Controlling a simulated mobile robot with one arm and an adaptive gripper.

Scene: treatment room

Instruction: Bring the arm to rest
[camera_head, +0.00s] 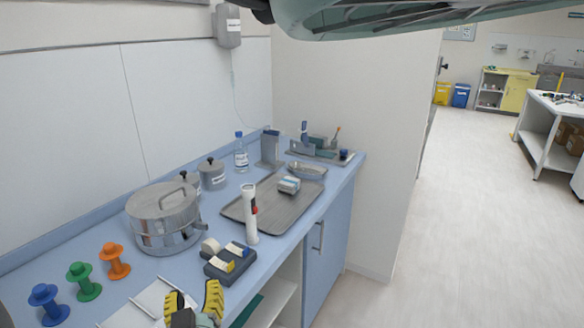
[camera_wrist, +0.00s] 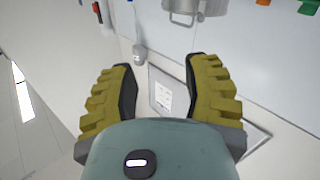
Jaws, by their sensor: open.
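My gripper (camera_head: 194,297) shows at the bottom edge of the head view, with its two yellow ribbed fingers pointing up in the picture. It is at the near edge of the blue counter (camera_head: 105,262), just right of a white wire rack (camera_head: 150,300). In the wrist view my gripper (camera_wrist: 163,85) has its fingers spread wide, with nothing between them. Behind the gap are the wall and a framed white sheet (camera_wrist: 162,97). Most of my arm is hidden in the head view.
On the counter are a steel pot (camera_head: 165,215), a metal tray (camera_head: 275,212), a white upright flashlight-like object (camera_head: 250,215), a dark block holder (camera_head: 230,262) and blue, green and orange spools (camera_head: 84,281). A wall dispenser (camera_head: 228,25) hangs behind. Floor (camera_head: 470,220) at right is clear.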

